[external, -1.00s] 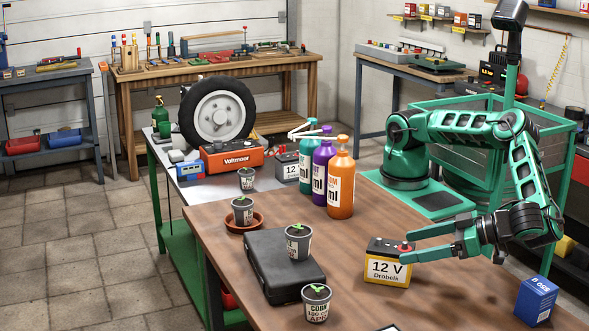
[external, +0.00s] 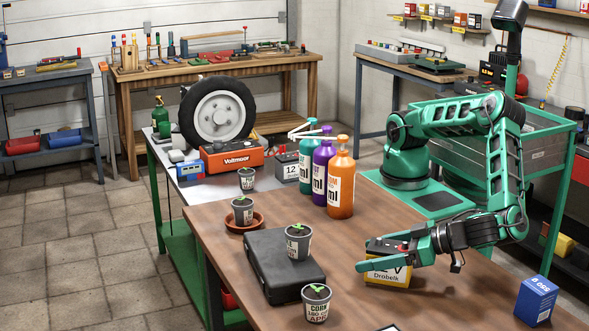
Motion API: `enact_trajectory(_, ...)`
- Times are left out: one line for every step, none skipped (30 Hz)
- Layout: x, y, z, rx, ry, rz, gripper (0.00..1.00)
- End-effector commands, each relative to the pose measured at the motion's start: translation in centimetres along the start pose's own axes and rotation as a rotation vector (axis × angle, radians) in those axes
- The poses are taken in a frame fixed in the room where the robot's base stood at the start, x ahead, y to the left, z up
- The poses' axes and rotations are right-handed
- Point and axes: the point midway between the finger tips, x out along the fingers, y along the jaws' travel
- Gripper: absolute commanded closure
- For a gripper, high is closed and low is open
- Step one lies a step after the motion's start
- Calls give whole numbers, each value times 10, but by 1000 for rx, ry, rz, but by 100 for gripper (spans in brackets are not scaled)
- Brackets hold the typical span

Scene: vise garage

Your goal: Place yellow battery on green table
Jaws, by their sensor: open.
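The yellow battery (external: 388,278) with a black top stands upright on the brown wooden table (external: 340,232). My gripper (external: 385,260) is open around the battery's upper part, with one finger across its front and the other behind its top. The near finger hides part of the label. I cannot tell whether the fingers touch it. The green table (external: 186,192), with a grey top and green legs, stands behind the brown table on the left.
The green table holds a wheel (external: 217,112), an orange voltmeter box (external: 231,158) and a grey battery (external: 287,168). Bottles (external: 340,185), a black case (external: 283,268), potted seedlings (external: 317,304) and a blue box (external: 536,300) stand on the brown table. Bare wood lies left of the bottles.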

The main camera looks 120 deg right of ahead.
Motion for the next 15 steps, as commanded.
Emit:
enact_trajectory(0, 0, 0, 0, 0, -1, 27)
enact_trajectory(0, 0, 0, 0, 0, -1, 27)
enact_trajectory(0, 0, 0, 0, 0, -1, 27)
enact_trajectory(0, 0, 0, 0, 0, 0, 27)
enact_trajectory(0, 0, 0, 0, 0, 0, 27)
enact_trajectory(0, 0, 0, 0, 0, 0, 37)
enact_trajectory(0, 0, 0, 0, 0, 0, 44)
enact_trajectory(0, 0, 0, 0, 0, 0, 51)
enact_trajectory(0, 0, 0, 0, 0, 0, 61)
enact_trajectory(0, 0, 0, 0, 0, 0, 68)
enact_trajectory(0, 0, 0, 0, 0, 0, 75)
enact_trajectory(0, 0, 0, 0, 0, 0, 85)
enact_trajectory(0, 0, 0, 0, 0, 0, 92)
enact_trajectory(0, 0, 0, 0, 0, -1, 99)
enact_trajectory(0, 0, 0, 0, 0, -1, 100)
